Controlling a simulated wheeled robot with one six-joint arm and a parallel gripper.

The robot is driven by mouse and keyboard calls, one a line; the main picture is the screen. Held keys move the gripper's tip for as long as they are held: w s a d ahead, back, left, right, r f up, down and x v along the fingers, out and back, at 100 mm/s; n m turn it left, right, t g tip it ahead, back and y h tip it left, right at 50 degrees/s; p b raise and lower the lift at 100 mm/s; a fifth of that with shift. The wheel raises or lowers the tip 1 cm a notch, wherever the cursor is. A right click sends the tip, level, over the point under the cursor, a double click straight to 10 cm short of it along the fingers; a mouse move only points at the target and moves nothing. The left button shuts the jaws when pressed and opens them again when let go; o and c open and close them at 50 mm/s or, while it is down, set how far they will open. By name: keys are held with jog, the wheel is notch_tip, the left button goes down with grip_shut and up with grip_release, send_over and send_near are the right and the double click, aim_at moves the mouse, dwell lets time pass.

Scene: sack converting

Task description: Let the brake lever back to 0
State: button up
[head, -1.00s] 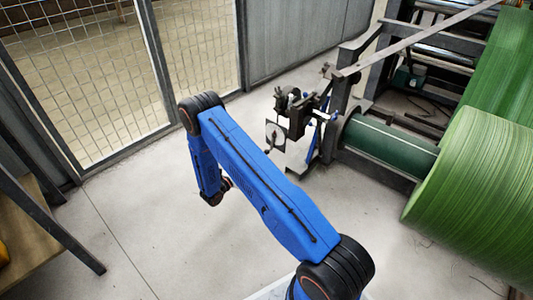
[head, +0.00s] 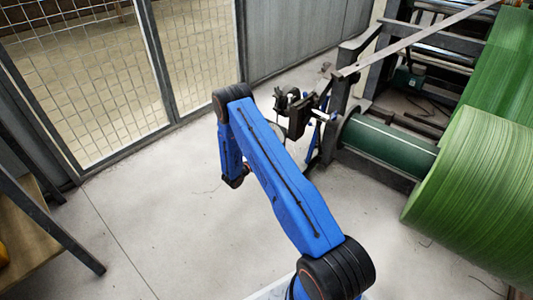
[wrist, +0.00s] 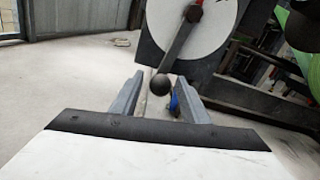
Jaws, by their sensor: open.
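The brake lever (wrist: 178,48) is a grey bar with a round dark ball knob (wrist: 161,84) at its lower end. It slants down and to the left across a white round dial (wrist: 216,38) on a dark plate; a red part shows at its upper end. My gripper (wrist: 158,90) is open, its two grey fingers on either side of the knob in the wrist picture. I cannot tell whether the knob is between the fingertips or just beyond them.
The dark brake unit (head: 297,116) stands beside the machine frame (head: 340,110) and a green shaft (head: 390,142). A big green roll (head: 475,190) is at the right. A mesh fence (head: 90,80) and a table (head: 30,230) are at the left. The floor between is clear.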

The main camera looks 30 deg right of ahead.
jog(key=shift+c, duration=0.5)
grip_shut()
jog(key=shift+d, duration=0.1)
jog(key=s+d+r+n, duration=0.3)
jog(key=s+n, duration=0.5)
jog(key=n, duration=0.3)
jog(key=shift+s, duration=0.25)
jog(key=shift+o, duration=0.5)
grip_release()
jog(key=shift+r, duration=0.1)
